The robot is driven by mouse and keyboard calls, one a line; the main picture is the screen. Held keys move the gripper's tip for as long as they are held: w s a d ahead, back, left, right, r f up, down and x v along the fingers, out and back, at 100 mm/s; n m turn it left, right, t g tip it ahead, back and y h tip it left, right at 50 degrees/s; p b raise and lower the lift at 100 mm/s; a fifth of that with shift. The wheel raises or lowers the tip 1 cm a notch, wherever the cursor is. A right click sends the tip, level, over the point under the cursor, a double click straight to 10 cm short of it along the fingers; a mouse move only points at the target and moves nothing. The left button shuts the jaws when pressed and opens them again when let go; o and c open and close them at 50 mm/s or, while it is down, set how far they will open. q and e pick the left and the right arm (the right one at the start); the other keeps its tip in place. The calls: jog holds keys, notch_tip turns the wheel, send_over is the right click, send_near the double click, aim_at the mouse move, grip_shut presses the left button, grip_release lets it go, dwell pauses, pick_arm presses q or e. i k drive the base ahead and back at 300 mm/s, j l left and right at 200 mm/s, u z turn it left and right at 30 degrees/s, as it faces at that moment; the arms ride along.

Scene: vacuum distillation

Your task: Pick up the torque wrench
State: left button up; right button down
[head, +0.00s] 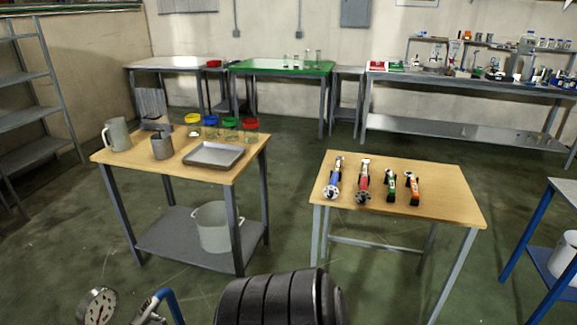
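Several hand tools lie side by side on the wooden-topped table at right centre. From left to right they are a blue-handled tool (334,179), a red-handled tool (363,181), a green and black tool (391,187) and an orange and black tool (413,189). The blue and red ones are longer, each with a round metallic part at the near end. At this size I cannot tell for certain which one is the torque wrench. Neither of my grippers is in view.
The tool table (450,197) has bare top to the right. Another wooden-topped table (118,158) at left holds a metal tray (214,155), jugs and lidded jars. Open green floor lies between them. A black ribbed cylinder (275,300) and a gauge (98,307) are at the bottom edge.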

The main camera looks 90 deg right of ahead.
aim_at(339, 160)
jog(key=z, duration=3.1)
